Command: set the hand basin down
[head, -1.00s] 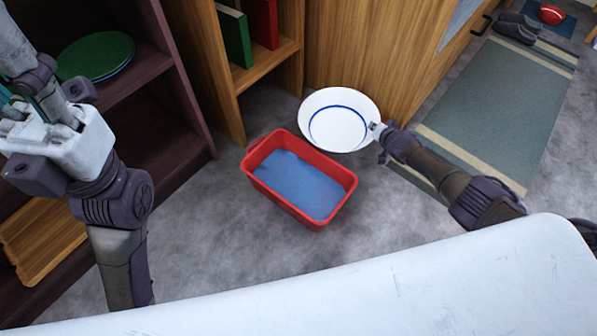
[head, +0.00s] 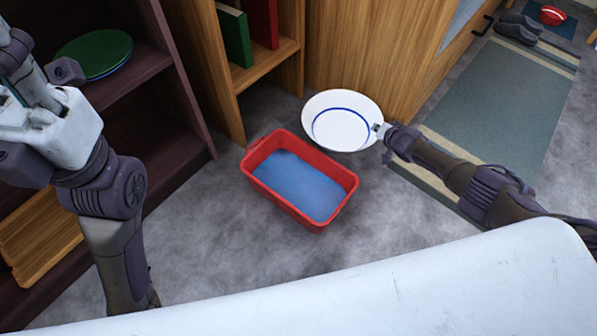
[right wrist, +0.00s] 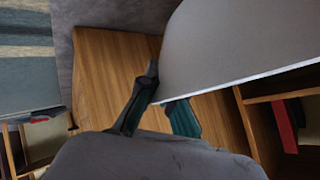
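The hand basin (head: 342,122) is white and round with a blue ring inside. In the head view it is right of the red tub, in front of the wooden cabinet. My right gripper (head: 381,130) is shut on its right rim. In the right wrist view the basin (right wrist: 235,45) is a large pale surface whose rim lies between the two fingers of the gripper (right wrist: 163,108). I cannot tell whether its underside touches the floor. My left arm's hand is at the left edge of the head view; its fingers are partly cut off, so their opening is unclear.
A red tub (head: 331,211) with blue contents stands on the grey floor, close to the basin. A dark shelf with a green plate (head: 94,52) is at left. Wooden cabinet (head: 365,50) stands behind. A green-grey mat (head: 497,110) lies at right. Floor before the tub is clear.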

